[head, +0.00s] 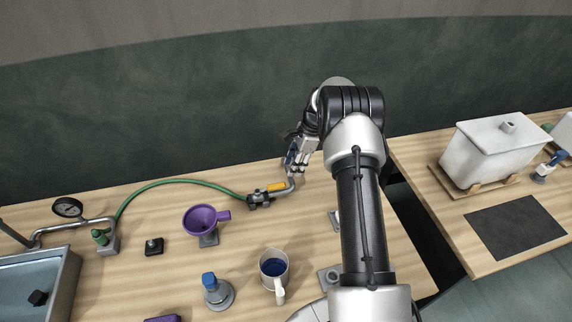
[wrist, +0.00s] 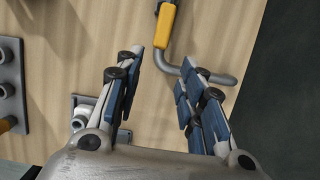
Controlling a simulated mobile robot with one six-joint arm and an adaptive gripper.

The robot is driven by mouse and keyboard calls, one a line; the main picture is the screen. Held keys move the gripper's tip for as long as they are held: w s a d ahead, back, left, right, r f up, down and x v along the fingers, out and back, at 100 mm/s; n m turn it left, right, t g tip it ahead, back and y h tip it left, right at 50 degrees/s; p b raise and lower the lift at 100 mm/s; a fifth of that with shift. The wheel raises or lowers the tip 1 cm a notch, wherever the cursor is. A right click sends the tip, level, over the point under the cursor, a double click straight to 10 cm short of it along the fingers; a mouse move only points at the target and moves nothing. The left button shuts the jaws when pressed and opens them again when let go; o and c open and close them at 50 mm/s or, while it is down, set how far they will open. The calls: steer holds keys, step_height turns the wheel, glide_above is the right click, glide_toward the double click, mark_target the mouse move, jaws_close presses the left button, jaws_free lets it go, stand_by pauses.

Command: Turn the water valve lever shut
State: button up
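The water valve (head: 260,199) sits on the wooden bench at the end of a green hose. Its yellow lever (head: 277,187) points right, roughly in line with the valve body and the grey bent pipe (head: 292,183) beyond it. In the wrist view the yellow lever (wrist: 166,25) is at the top centre, past my fingertips, and the bent pipe (wrist: 220,79) curves beside the right finger. My gripper (head: 294,160) is above and just behind the pipe's end. In the wrist view my gripper (wrist: 162,62) is open, with nothing held between its fingers. Contact with the pipe cannot be told.
A purple funnel (head: 204,218), a jug of blue liquid (head: 273,268) and a blue-topped bottle (head: 216,290) stand in front of the valve. A dark wall rises behind the bench.

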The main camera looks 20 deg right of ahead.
mark_target(270, 188)
steer(key=shift+b+x, duration=2.2)
steer(key=shift+x, duration=2.15)
steer(key=shift+f, duration=0.25)
